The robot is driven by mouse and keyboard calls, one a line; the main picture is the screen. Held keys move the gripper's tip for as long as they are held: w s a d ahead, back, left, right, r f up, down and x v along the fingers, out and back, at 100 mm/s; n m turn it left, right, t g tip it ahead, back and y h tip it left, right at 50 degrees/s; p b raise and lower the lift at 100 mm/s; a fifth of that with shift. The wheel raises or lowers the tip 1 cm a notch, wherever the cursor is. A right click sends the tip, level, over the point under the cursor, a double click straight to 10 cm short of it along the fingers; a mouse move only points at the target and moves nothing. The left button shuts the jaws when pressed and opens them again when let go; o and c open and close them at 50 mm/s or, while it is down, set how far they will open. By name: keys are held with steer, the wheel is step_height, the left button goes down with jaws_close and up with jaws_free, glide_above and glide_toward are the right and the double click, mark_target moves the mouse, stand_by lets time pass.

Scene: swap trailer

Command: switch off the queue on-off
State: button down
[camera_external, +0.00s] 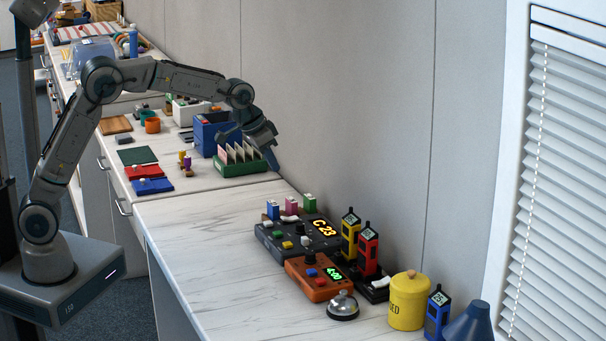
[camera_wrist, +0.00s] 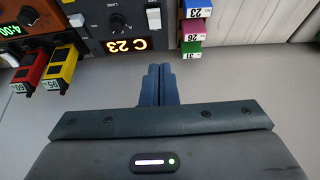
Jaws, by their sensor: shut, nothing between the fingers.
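The queue unit (camera_external: 272,240) is a dark box with an orange display reading "C 23", on the near counter. The queue unit (camera_wrist: 100,38) is at the top of the wrist view, upside down, with a dark knob and a white rocker-like switch (camera_wrist: 154,18) beside the display. I cannot tell which way that switch is set. My gripper (camera_external: 274,165) is shut and empty, up and to the left of the unit, near the green card rack. In the wrist view my gripper's blue fingers (camera_wrist: 158,85) are together and apart from the unit.
An orange timer (camera_external: 312,285) showing "4:00", a bell (camera_external: 343,306), a yellow tin (camera_external: 408,300) and yellow and red number tags (camera_external: 368,250) crowd around the unit. A green card rack (camera_external: 240,166) stands below my gripper. The near counter's left part is clear.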

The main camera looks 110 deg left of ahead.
glide_above(284, 217)
steer(key=a, duration=0.1)
steer(key=f, duration=0.9)
steer(key=shift+w+f, duration=0.1)
steer(key=shift+w, duration=0.15)
steer(key=shift+s+d+f, duration=0.15)
steer(key=shift+f, duration=0.4)
steer(key=shift+s+d+f, duration=0.1)
steer(key=shift+s+f, duration=0.05)
steer(key=shift+f, duration=0.4)
steer(key=shift+s+d+f, duration=0.15)
steer(key=shift+s+f, duration=0.05)
steer(key=shift+f, duration=0.55)
steer(key=f+b, duration=0.1)
steer(key=b, duration=0.1)
steer(key=shift+s+d+b, duration=0.1)
steer(key=shift+d+b, duration=0.05)
steer(key=shift+b, duration=0.2)
steer(key=shift+r+t+y, duration=0.25)
steer(key=shift+t+y, duration=0.05)
